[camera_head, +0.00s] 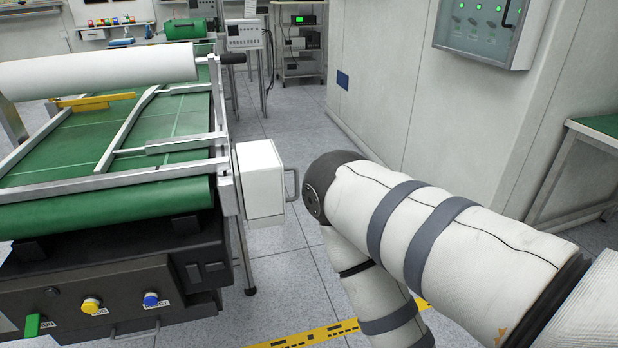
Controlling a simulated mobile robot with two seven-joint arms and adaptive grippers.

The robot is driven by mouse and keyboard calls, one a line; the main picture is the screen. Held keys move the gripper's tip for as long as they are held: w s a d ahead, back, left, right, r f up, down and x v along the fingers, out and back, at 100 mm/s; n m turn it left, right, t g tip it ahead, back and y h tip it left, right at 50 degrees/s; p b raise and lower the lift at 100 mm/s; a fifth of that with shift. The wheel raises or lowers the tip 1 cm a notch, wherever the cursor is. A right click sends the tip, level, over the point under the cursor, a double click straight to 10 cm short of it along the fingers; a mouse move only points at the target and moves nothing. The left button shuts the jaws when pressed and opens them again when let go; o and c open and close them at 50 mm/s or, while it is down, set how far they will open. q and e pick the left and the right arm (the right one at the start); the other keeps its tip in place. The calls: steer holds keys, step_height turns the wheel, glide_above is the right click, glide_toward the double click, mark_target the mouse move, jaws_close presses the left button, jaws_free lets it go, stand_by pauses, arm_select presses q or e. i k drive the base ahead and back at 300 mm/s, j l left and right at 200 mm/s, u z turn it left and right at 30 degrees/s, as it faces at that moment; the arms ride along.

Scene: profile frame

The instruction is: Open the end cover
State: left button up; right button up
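A white box-shaped cover with a grey handle on its right side (262,180) is fixed at the right end of the green conveyor frame; it looks like the end cover. It appears closed against the frame. My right arm comes in from the right, bends close to the right of the cover's handle, and its lower part runs down out of the picture. A gap shows between the arm's bend and the handle. My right gripper is out of view below. My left arm and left gripper are not in view.
The green conveyor (110,135) with a white roller (100,70) fills the left. A dark control panel with a yellow button (91,305) and a blue button (151,299) sits below it. A wall cabinet (488,28) hangs at upper right. Floor behind the cover is clear.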

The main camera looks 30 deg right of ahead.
mark_target(261, 169)
steer(key=k+l, duration=0.1)
steer(key=l, duration=0.45)
steer(key=k+l, duration=0.1)
steer(key=l, duration=0.4)
steer(key=k+l+z, duration=0.1)
steer(key=l, duration=0.45)
